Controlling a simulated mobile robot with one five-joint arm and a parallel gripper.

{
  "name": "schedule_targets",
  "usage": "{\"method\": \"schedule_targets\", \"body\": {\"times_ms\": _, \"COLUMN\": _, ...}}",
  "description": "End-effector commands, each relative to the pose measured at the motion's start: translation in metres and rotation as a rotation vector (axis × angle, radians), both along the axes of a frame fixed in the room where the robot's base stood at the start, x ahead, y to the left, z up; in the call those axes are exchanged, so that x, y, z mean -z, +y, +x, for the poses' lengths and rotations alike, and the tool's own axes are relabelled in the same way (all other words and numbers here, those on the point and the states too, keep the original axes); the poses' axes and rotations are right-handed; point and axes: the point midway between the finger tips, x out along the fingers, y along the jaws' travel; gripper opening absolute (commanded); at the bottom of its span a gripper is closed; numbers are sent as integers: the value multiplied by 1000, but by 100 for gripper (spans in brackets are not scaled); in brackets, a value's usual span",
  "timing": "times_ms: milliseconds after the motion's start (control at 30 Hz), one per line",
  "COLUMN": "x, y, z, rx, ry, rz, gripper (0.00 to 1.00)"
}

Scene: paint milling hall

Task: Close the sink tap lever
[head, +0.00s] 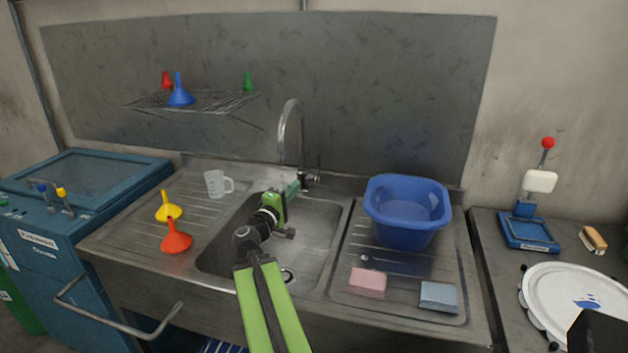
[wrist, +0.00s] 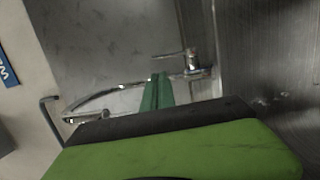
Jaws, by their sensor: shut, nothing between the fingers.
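The sink tap (head: 291,135) is a chrome gooseneck at the back of the steel sink. Its thin lever (head: 318,163) stands roughly upright at the right of the tap base. In the wrist view the lever (wrist: 170,54) sticks out leftward from the tap body (wrist: 193,60), and the curved spout (wrist: 90,102) runs to the left. My gripper (head: 297,186) is shut and empty, over the back of the basin, just in front of the tap base. Its green fingers (wrist: 158,80) show in the wrist view close to the lever; whether they touch it I cannot tell.
A blue tub (head: 407,210) stands right of the basin, with a pink sponge (head: 367,283) and a blue-grey sponge (head: 438,297) in front. A jug (head: 217,184) and two funnels, yellow (head: 168,208) and orange (head: 176,239), stand on the left drainer. A wire shelf (head: 215,103) hangs above.

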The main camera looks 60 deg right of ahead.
Motion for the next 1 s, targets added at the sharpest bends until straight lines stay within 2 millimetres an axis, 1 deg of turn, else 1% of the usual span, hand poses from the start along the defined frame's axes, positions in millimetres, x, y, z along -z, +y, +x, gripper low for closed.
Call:
{"method": "schedule_targets", "body": {"times_ms": 67, "x": -2, "y": -1, "z": 1, "rx": 0, "ry": 0, "rz": 0, "gripper": 0}}
{"method": "schedule_targets", "body": {"times_ms": 167, "x": -4, "y": -10, "z": 2, "rx": 0, "ry": -1, "rz": 1, "gripper": 0}}
{"method": "schedule_targets", "body": {"times_ms": 267, "x": -6, "y": -27, "z": 4, "rx": 0, "ry": -1, "rz": 1, "gripper": 0}}
{"method": "schedule_targets", "body": {"times_ms": 500, "x": -13, "y": -80, "z": 7, "rx": 0, "ry": -1, "rz": 2, "gripper": 0}}
{"method": "schedule_targets", "body": {"times_ms": 700, "x": -17, "y": -118, "z": 7, "rx": 1, "ry": -1, "rz": 1, "gripper": 0}}
{"method": "schedule_targets", "body": {"times_ms": 833, "x": -18, "y": -132, "z": 7, "rx": 0, "ry": -1, "rz": 2, "gripper": 0}}
{"method": "schedule_targets", "body": {"times_ms": 1000, "x": -18, "y": -137, "z": 7, "rx": -1, "ry": -1, "rz": 2, "gripper": 0}}
